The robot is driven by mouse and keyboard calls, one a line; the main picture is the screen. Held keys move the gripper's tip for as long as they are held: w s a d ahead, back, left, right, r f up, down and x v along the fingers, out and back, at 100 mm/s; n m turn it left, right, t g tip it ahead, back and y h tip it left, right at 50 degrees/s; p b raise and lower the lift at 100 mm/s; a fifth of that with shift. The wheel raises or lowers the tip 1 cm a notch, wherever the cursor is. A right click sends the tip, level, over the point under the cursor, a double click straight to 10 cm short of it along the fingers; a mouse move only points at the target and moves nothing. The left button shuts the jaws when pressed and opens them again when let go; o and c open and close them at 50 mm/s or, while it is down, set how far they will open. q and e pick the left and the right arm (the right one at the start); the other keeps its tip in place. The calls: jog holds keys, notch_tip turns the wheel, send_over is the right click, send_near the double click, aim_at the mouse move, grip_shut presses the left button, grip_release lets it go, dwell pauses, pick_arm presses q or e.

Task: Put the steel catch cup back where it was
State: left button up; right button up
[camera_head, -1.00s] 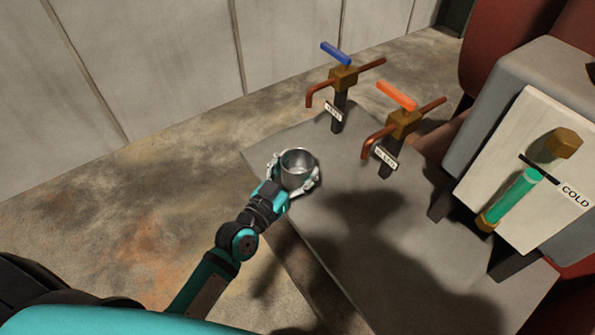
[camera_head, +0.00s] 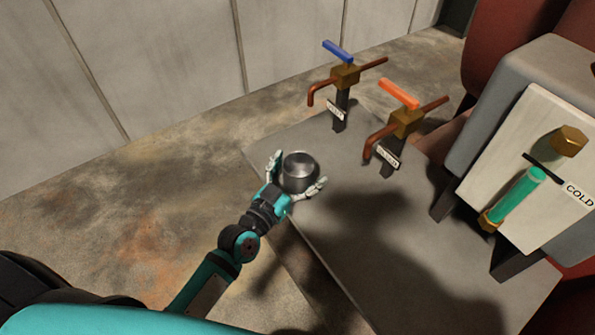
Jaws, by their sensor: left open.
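The steel catch cup (camera_head: 299,172) is a short, round metal cup. It stands upright on the grey slab (camera_head: 370,255), near the slab's left edge and below the taps. My left gripper (camera_head: 299,169) is open around the cup, with one finger on its left side and the other at its lower right. Small gaps seem to show between fingers and cup; I cannot tell whether either finger touches it. My right gripper is out of view.
A blue-handled tap (camera_head: 344,76) and an orange-handled tap (camera_head: 405,121) stand behind the cup. A gauge panel marked COLD (camera_head: 530,170) with a green tube is on the right. The slab's front part is clear, under dark shadows.

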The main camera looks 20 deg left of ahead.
pick_arm(q)
jog(key=shift+r, duration=0.25)
jog(key=b+v, duration=0.1)
jog(key=v, duration=1.1)
jog(key=shift+f, duration=0.1)
